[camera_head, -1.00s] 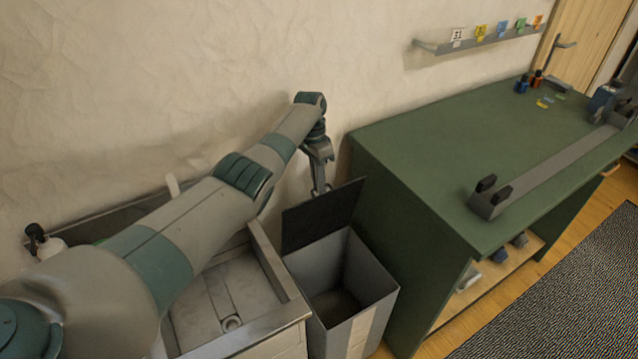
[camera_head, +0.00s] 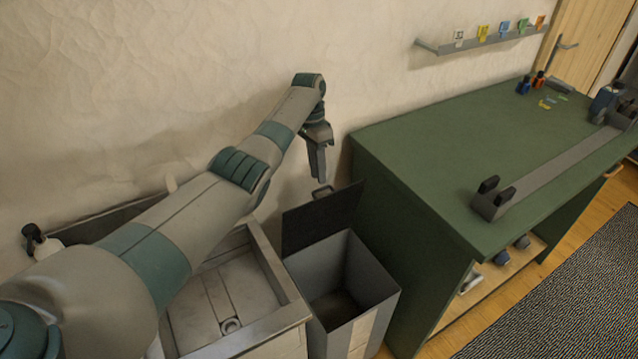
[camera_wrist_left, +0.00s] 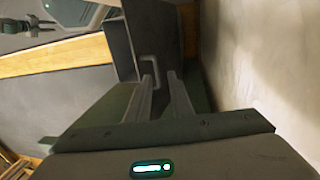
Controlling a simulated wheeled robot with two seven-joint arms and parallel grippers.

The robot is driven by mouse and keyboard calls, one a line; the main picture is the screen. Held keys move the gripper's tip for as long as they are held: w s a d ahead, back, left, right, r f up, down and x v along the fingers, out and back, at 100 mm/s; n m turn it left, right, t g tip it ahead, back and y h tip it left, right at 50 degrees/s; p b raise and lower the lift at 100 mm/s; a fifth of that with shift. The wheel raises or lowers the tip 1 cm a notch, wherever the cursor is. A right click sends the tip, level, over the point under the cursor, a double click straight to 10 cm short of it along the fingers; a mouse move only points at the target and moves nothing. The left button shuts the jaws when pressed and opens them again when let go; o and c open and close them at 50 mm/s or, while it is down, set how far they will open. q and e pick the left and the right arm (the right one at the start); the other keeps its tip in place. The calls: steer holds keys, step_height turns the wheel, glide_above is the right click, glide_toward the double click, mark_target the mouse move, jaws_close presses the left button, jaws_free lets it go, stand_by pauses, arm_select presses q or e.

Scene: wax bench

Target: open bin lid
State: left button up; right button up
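The grey bin (camera_head: 370,285) stands between the sink unit and the green bench. Its dark lid (camera_head: 315,222) is raised at the back, and the inside of the bin is visible from above. A small handle (camera_head: 322,192) sits at the lid's upper edge. My left gripper (camera_head: 320,178) is just above the handle, pointing down, and looks empty. In the left wrist view its two fingers (camera_wrist_left: 163,80) are apart, with the handle (camera_wrist_left: 149,66) just beyond their tips. My right gripper is not in view.
The green bench (camera_head: 430,150) stands close at the bin's right, with a long grey rack (camera_head: 555,163) on top. The sink unit (camera_head: 270,262) borders the bin's left. The wall is close behind my left arm. A wall shelf (camera_head: 480,42) holds small coloured cards.

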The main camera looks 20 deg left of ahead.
arm_select(q)
step_height(320, 180, up, 12)
steer(key=w+a+b, duration=0.1)
steer(key=a+b, duration=0.1)
steer(key=shift+w, duration=0.2)
stand_by(0.4)
